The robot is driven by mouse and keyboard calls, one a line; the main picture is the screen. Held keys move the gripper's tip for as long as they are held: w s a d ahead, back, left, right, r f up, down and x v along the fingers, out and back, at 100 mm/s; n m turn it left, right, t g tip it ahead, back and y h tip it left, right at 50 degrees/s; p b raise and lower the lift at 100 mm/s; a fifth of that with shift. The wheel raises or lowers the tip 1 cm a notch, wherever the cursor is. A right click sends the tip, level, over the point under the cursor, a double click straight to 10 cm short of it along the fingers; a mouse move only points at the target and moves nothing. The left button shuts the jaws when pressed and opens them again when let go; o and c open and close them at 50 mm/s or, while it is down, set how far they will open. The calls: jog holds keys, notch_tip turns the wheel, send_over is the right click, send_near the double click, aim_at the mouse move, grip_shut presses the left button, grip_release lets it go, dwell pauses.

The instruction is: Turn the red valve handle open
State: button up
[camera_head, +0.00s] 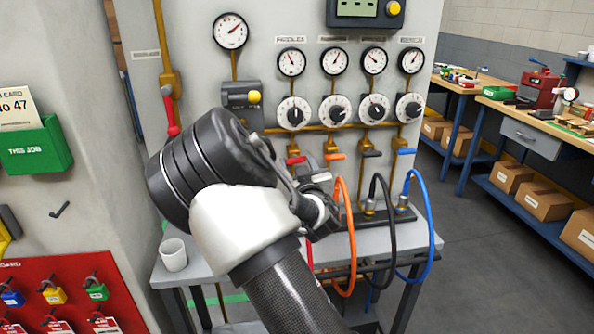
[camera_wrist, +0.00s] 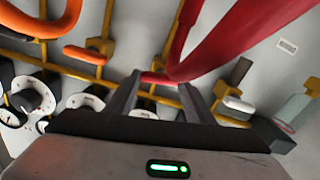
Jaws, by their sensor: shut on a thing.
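The small red valve handle (camera_head: 296,160) sits on a brass pipe at the left of a row of coloured handles. It lies roughly crosswise to its pipe. In the wrist view, the red handle (camera_wrist: 155,78) spans between the two fingers of my gripper (camera_wrist: 159,82), which is shut on it. In the head view, my gripper (camera_head: 312,178) is at the handle, and my arm hides much of that area. A thick red hose (camera_wrist: 235,35) passes close by the right finger in the wrist view.
Orange (camera_head: 335,156), black (camera_head: 372,154) and blue (camera_head: 406,151) handles stand to the right, with hoses below. A larger red lever (camera_head: 170,110) is on the left pipe. A white cup (camera_head: 173,254) stands on the grey table (camera_head: 185,278). Gauges and dials are above.

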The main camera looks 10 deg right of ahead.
jog(key=n+b, duration=0.2)
jog(key=n, duration=0.1)
jog(key=shift+f+n, duration=0.15)
jog(key=shift+n, duration=0.15)
jog(key=n+b, duration=0.2)
jog(key=n, duration=0.2)
jog(key=shift+a+n+b, duration=0.1)
jog(key=shift+n+b, duration=0.2)
jog(key=shift+b, duration=0.05)
jog(key=n+b, duration=0.1)
jog(key=n, duration=0.3)
jog(key=shift+f+b, duration=0.1)
jog(key=shift+b, duration=0.2)
jog(key=shift+n+b, duration=0.4)
jog(key=shift+n, duration=1.3)
jog(key=o, duration=1.1)
jog(key=shift+c, duration=0.2)
